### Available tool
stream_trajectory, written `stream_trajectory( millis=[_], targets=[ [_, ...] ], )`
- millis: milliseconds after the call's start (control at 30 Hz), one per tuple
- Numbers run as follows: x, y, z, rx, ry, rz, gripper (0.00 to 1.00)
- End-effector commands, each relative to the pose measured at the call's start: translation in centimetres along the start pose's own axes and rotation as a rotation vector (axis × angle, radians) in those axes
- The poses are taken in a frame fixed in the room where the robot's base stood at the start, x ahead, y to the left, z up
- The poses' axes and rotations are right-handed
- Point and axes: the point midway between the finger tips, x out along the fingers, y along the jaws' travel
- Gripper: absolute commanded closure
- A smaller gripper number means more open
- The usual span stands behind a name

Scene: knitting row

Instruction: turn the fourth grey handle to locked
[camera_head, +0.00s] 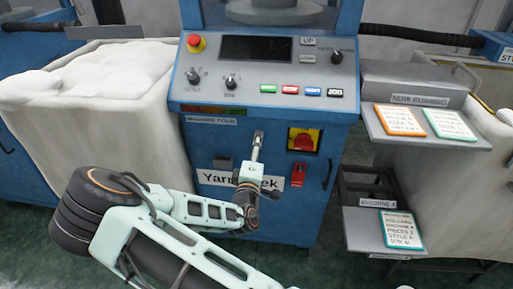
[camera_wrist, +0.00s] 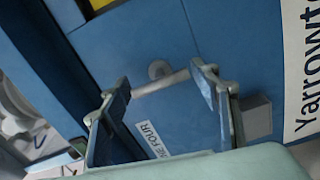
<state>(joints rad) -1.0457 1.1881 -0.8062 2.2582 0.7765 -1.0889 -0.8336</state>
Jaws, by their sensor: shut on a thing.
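The grey handle (camera_wrist: 160,80) is a short bar on a round boss on the blue front panel of machine four. In the wrist view it spans the space between my fingertips, lying crosswise and slightly tilted. My gripper (camera_wrist: 163,85) is shut on it, one finger at each end of the bar. In the head view my gripper (camera_head: 258,142) reaches up to the panel just below the console and mostly hides the handle. The "Machine Four" label (camera_head: 211,121) is left of it and shows partly in the wrist view (camera_wrist: 153,139). I cannot read any lock marking.
A red and yellow rotary switch (camera_head: 304,139) and a red padlock-like piece (camera_head: 298,176) are close right of my gripper. A small grey box (camera_head: 223,163) is at left. The console (camera_head: 262,75) overhangs above. Card shelves (camera_head: 421,139) stand at right, a white-filled bin (camera_head: 95,75) at left.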

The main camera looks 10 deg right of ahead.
Motion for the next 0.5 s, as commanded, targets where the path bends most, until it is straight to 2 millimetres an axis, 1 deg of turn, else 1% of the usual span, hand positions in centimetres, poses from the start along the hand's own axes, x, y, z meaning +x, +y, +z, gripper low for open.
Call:
stream_trajectory(
  millis=[67,100,200,500],
  targets=[
    [-0.06,-0.22,0.0,-0.005,0.001,-0.005,0.67],
    [-0.06,-0.22,0.01,-0.005,0.001,-0.005,0.41],
    [-0.05,-0.19,0.01,-0.004,0.0,-0.004,0.31],
    [-0.16,-0.08,0.0,-0.002,0.0,-0.002,0.31]
  ],
)
